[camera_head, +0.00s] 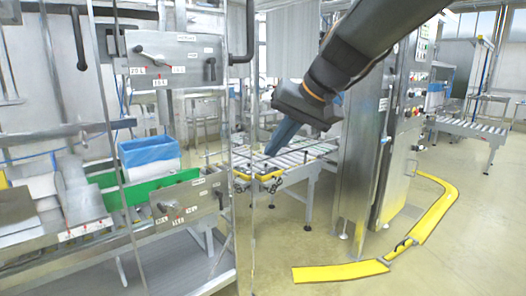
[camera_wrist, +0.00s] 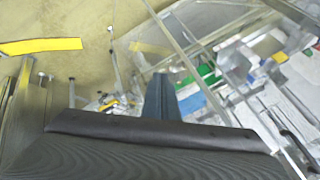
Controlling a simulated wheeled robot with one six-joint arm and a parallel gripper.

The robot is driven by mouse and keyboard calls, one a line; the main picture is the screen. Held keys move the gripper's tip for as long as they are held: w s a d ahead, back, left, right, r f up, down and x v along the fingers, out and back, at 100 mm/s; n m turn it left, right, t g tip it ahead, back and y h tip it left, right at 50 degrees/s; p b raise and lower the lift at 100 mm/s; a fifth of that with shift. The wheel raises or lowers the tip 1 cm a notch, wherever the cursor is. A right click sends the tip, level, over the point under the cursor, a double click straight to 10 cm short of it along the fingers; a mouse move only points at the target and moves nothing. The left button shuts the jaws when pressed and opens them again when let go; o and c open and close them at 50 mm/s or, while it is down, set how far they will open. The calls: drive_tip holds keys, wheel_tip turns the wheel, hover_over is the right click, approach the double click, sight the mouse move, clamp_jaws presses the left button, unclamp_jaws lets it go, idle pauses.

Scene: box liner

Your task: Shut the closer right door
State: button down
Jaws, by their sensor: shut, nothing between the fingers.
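A clear door panel with thin metal edging shows in the head view; its upright edge (camera_head: 252,205) stands just left of my gripper. In the wrist view, slanting metal door edging (camera_wrist: 178,48) crosses beyond my fingers. Which edges belong to the closer right door is hard to tell, and so is its exact angle. My gripper (camera_head: 270,154) points down and left, with its blue-grey fingers together and empty. The fingers also show in the wrist view (camera_wrist: 162,92). I cannot tell whether the fingertips touch the door.
The machine at left holds a blue-lined box (camera_head: 150,157) and a green panel (camera_head: 150,190). A roller conveyor (camera_head: 300,158) lies behind my gripper. A steel control cabinet (camera_head: 365,165) stands right of it. Yellow floor guards (camera_head: 340,272) edge clear floor in front.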

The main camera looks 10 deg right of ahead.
drive_tip(key=p, duration=0.1)
approach(234, 179)
wheel_tip(234, 179, down, 4)
drive_tip(key=d, duration=0.2)
drive_tip(key=shift+w+a+r+p, duration=0.1)
drive_tip(key=shift+w+a+p, duration=0.25)
drive_tip(key=shift+a, duration=0.3)
drive_tip(key=shift+w+a+r+p, duration=0.1)
drive_tip(key=shift+w+a+p, duration=0.1)
drive_tip(key=shift+a+p, duration=0.3)
drive_tip(key=shift+w+a+r+p, duration=0.1)
drive_tip(key=shift+w+a+p, duration=0.2)
drive_tip(key=shift+a, duration=0.45)
